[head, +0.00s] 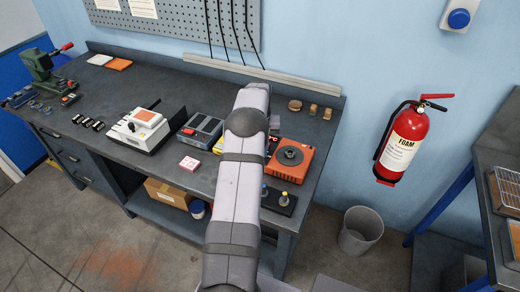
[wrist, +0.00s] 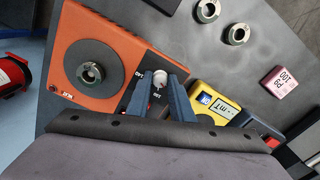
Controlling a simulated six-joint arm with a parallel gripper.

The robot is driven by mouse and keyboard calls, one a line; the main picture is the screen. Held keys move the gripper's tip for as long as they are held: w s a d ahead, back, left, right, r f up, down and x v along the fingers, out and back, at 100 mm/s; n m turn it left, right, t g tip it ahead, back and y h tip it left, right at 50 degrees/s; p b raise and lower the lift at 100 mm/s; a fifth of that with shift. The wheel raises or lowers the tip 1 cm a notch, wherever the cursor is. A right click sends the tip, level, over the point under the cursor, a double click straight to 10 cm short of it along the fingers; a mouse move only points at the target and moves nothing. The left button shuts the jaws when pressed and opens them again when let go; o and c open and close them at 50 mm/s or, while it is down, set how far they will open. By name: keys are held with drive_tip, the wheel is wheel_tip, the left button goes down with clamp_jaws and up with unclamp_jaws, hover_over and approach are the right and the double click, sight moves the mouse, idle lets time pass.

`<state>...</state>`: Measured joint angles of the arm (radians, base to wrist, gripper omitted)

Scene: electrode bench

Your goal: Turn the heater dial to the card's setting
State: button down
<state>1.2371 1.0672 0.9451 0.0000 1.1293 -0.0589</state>
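The heater is an orange box (wrist: 109,30) with a round dark plate on top; it also shows in the head view (head: 302,143). Beside the plate a black panel bears a small pale dial (wrist: 160,77) with printed numbers around it, too small to read surely. My gripper (wrist: 161,86) is over this panel, its two blue-grey fingers apart, one on each side of the dial. I cannot tell whether they touch it. In the head view my arm hides the gripper and dial. I cannot make out a setting card for certain.
A yellow meter (wrist: 217,101) lies close beside the panel. A pink block (wrist: 280,81) with lettering and two metal rings (wrist: 236,33) lie on the dark bench. In the head view a grey-blue box (head: 201,131) and a white instrument (head: 146,128) stand to the left.

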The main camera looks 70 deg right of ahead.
drive_tip(key=shift+m, duration=0.3)
drive_tip(key=m+b, duration=0.1)
drive_tip(key=m, duration=0.2)
drive_tip(key=shift+m, duration=0.3)
drive_tip(key=shift+r+m, duration=0.1)
drive_tip(key=shift+m, duration=1.9)
drive_tip(key=shift+d, duration=0.1)
drive_tip(key=c, duration=1.6)
unclamp_jaws()
drive_tip(key=shift+o, duration=0.2)
drive_tip(key=shift+b, duration=0.3)
drive_tip(key=shift+r+b, duration=1.1)
drive_tip(key=shift+r, duration=2.55)
